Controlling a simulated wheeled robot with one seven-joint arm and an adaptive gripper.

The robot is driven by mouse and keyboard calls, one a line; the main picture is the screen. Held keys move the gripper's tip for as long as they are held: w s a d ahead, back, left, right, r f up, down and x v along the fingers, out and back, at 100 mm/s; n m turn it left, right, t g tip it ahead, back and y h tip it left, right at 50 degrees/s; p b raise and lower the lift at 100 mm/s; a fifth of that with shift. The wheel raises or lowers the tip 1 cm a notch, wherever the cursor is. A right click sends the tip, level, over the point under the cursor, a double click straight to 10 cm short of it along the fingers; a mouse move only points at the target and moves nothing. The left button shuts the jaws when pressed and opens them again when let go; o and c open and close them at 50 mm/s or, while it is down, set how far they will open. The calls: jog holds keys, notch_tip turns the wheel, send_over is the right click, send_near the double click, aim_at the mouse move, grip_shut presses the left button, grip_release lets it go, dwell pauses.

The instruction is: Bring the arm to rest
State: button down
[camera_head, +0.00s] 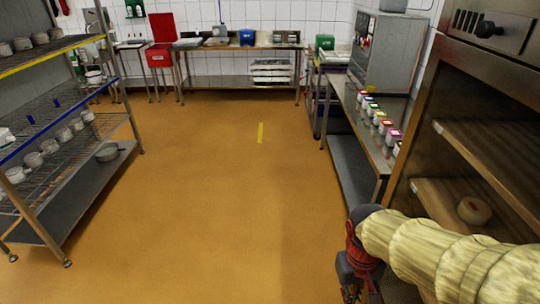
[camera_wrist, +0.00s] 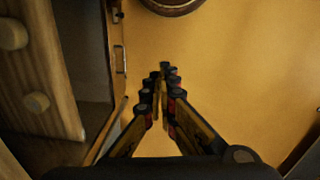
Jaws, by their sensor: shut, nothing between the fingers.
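My arm (camera_head: 450,255) reaches in from the lower right of the head view, in a pale ribbed sleeve. My gripper (camera_wrist: 163,72) shows in the wrist view, pointing down over the orange floor. Its two fingers meet at the tips and hold nothing. In the head view the red and dark wrist part hangs at the bottom, right of the middle, and the fingertips are not clearly seen there.
A wooden-shelved cabinet (camera_head: 485,130) with a cheese (camera_head: 474,211) stands close on the right. A steel table (camera_head: 350,98) bears several small coloured pots (camera_head: 381,125). A wire rack (camera_head: 60,150) with moulds stands left. The orange floor (camera_head: 210,180) between is clear.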

jog(key=s+r+t, duration=0.2)
jog(key=r, duration=0.5)
jog(key=s+r+m+t, duration=0.1)
jog(key=s+r+t, duration=0.2)
jog(key=r, duration=0.3)
jog(key=shift+a+r+t+y, duration=0.25)
jog(key=shift+r+t+y, duration=0.05)
jog(key=shift+r+y, duration=0.1)
